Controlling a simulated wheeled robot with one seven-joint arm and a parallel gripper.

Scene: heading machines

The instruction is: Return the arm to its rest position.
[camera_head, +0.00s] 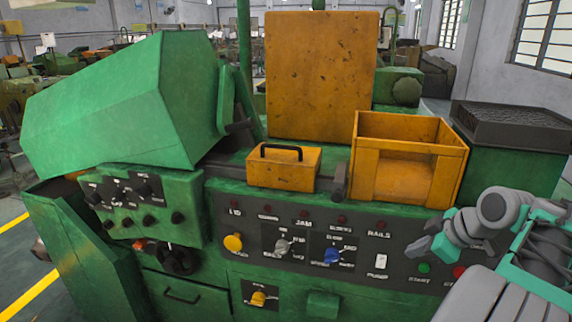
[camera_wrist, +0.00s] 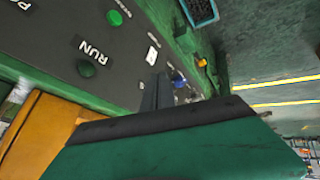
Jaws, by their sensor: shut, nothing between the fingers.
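My gripper (camera_head: 418,248) is at the right of the head view, in front of the machine's dark control panel (camera_head: 300,245). Its grey fingers are together and hold nothing. The arm is bent, with grey and teal links at the lower right. In the wrist view the dark fingers (camera_wrist: 156,92) stick up at the middle, against the panel with its green buttons. I cannot tell from the pictures whether they touch the panel.
An open orange bin (camera_head: 392,185) and a small orange box with a black handle (camera_head: 284,175) sit on the machine's ledge. A dark-topped green block (camera_head: 515,165) stands right of the bin, behind my arm. A green sloped cover (camera_head: 110,110) is at the left.

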